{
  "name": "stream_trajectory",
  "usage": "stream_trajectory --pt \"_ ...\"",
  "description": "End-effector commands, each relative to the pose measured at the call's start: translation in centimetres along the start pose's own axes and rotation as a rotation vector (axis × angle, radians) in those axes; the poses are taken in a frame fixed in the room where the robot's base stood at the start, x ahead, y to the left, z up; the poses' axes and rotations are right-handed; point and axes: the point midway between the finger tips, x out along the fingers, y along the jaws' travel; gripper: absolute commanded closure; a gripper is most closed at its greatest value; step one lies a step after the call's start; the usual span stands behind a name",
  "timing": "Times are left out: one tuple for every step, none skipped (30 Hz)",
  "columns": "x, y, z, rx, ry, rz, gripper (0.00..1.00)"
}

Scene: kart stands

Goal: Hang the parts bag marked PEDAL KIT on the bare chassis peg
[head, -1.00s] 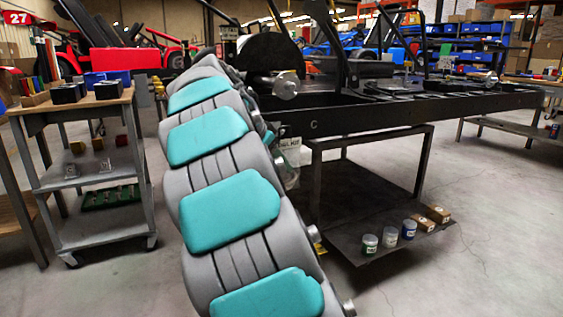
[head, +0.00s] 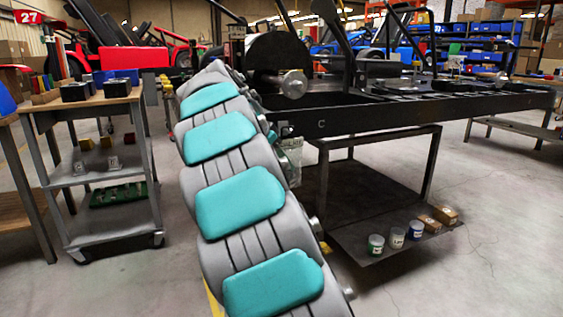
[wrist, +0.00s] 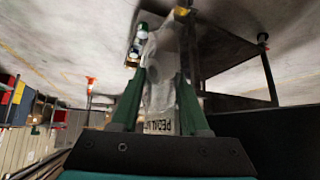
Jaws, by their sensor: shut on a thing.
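The clear parts bag (wrist: 160,70) is between the two green fingers of my gripper (wrist: 160,88) in the wrist view, with a label reading PEDAL KIT, upside down, near the jaws. My gripper is shut on it. In the head view a pale piece of the bag (head: 294,150) shows just past my arm, below the chassis rail; the gripper is mostly hidden behind the arm. The black kart chassis (head: 400,115) has a letter C on its side near the bag. I cannot make out the bare peg; my arm covers that corner.
The chassis rests on a dark stand (head: 432,165) whose low shelf (head: 350,238) holds several small jars and boxes. A grey cart (head: 110,192) with bins and parts stands at the left. Open floor lies at the front right.

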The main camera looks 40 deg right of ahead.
Motion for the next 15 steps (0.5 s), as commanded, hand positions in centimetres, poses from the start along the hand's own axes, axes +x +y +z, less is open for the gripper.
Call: stream_trajectory --pt "-0.02 0.00 -0.02 0.000 0.000 0.000 1.00" --pt "-0.02 0.00 -0.02 0.000 0.000 0.000 1.00" --pt "-0.02 0.00 -0.02 0.000 0.000 0.000 1.00" --pt "-0.02 0.00 -0.02 0.000 0.000 0.000 1.00" --pt "-0.03 0.00 -0.03 0.000 0.001 0.000 1.00" --pt "-0.03 0.00 -0.02 0.000 0.001 0.000 1.00" --pt "-0.03 0.00 -0.02 0.000 0.001 0.000 1.00" --pt "-0.03 0.01 -0.03 0.000 0.001 0.000 0.52" --pt "-0.03 0.01 -0.02 0.000 0.000 0.000 0.47" --pt "-0.03 0.01 -0.02 0.000 0.000 0.000 0.44" --pt "-0.02 0.01 -0.02 0.000 0.000 0.000 0.41" --pt "-0.03 0.00 -0.02 0.000 0.001 0.000 0.36" --pt "-0.03 0.00 -0.02 0.000 0.001 0.000 0.33" --pt "-0.03 0.00 -0.02 0.000 0.001 0.000 0.29" --pt "-0.03 -0.01 -0.02 0.000 0.001 -0.001 0.25"
